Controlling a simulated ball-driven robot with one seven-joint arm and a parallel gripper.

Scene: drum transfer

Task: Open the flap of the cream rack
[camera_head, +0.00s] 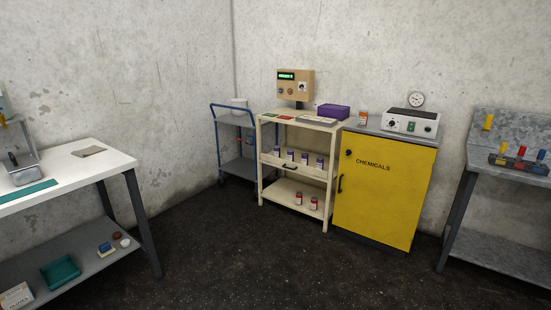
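The cream rack (261,170) stands near the middle of the view, against the back wall, left of a yellow cabinet. Its middle level has a cream front strip (311,174), which looks like the flap, running across below several purple-labelled bottles (304,158). I cannot tell for certain from here whether this flap is shut or folded down. The lowest shelf of the rack is open in front and holds two red-labelled bottles (313,203). My gripper is not in view.
The yellow chemicals cabinet (385,195) stands close on the rack's right. A blue trolley (235,168) is on its left. A white-topped bench (70,171) is at the left, a grey metal bench (510,165) at the right. The dark floor (260,255) in front is clear.

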